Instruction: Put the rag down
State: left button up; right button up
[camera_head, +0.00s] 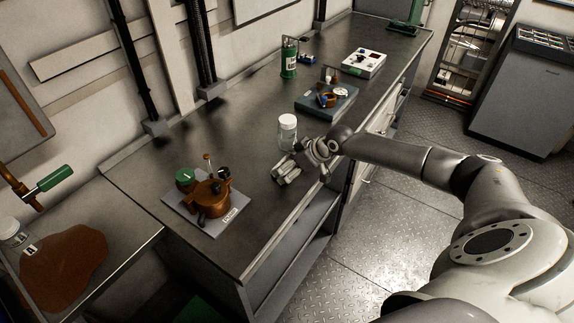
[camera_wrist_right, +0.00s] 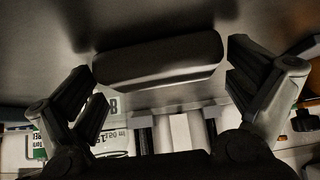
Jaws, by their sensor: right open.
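A flat, irregular reddish-brown patch (camera_head: 65,268), which looks like the rag, lies spread on the lower side surface at the far left. My right gripper (camera_head: 283,173) is well to the right of it, low over the dark bench near its front edge; whether it touches the bench is unclear. In the right wrist view the fingers of this gripper (camera_wrist_right: 165,85) are spread apart, with no cloth between them. A dark rounded bar (camera_wrist_right: 158,60) shows between them; I cannot tell what it is. My left gripper is in neither view.
A clear jar with a white lid (camera_head: 287,132) stands just behind my right gripper. A copper-coloured device (camera_head: 208,195) sits on a plate to the left. A blue-grey tray (camera_head: 312,104), green canister (camera_head: 289,58) and white box (camera_head: 363,64) stand farther back. Another jar (camera_head: 14,236) stands beside the patch.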

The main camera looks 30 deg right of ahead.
jog(key=shift+s, duration=0.1)
jog(key=shift+c, duration=0.6)
jog(key=c, duration=0.7)
jog(key=shift+o, duration=0.2)
jog(key=shift+r, duration=0.15)
